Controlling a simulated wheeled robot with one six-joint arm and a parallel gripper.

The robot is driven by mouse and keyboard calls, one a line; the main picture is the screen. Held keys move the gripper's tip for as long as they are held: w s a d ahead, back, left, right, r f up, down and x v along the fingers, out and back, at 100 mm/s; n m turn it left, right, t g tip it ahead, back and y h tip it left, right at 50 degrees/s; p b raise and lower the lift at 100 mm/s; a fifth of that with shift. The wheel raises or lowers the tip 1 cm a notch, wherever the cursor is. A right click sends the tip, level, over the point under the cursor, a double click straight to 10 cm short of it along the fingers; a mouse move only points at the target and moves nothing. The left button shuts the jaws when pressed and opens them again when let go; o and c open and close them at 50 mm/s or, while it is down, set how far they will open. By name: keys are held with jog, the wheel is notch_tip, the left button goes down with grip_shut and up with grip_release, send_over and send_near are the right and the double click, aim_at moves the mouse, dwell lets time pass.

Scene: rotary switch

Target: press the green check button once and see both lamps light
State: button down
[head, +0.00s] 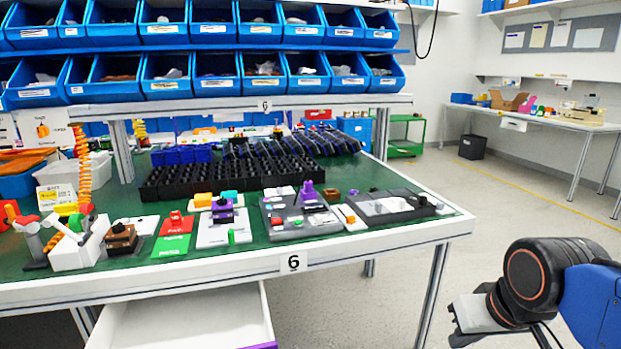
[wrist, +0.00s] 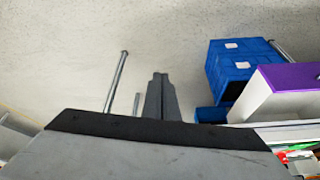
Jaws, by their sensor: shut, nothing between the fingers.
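A small green upright piece (head: 231,236), which may be the check button, stands at the front of a pale plate (head: 212,240) on the bench. A purple part (head: 222,211) sits behind it on the same plate. I cannot make out which parts are the two lamps or whether they are lit. My gripper (head: 455,325) is at the lower right in the head view, well off the bench's right side. In the wrist view my gripper (wrist: 160,80) is shut and empty, over the floor. The button is not identifiable in the wrist view.
The workbench (head: 350,248) carries other fixtures, including a grey one with a purple lever (head: 307,192) and a red and green pad (head: 172,246). An open white drawer (head: 185,318) juts out below its front edge. Open floor (head: 500,190) lies to the right.

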jog(key=shift+h, duration=0.3)
jog(key=s, duration=0.1)
jog(key=s+d+f, duration=0.1)
jog(key=s+f, duration=0.1)
jog(key=shift+s+d+f, duration=0.1)
jog(key=shift+d, duration=0.3)
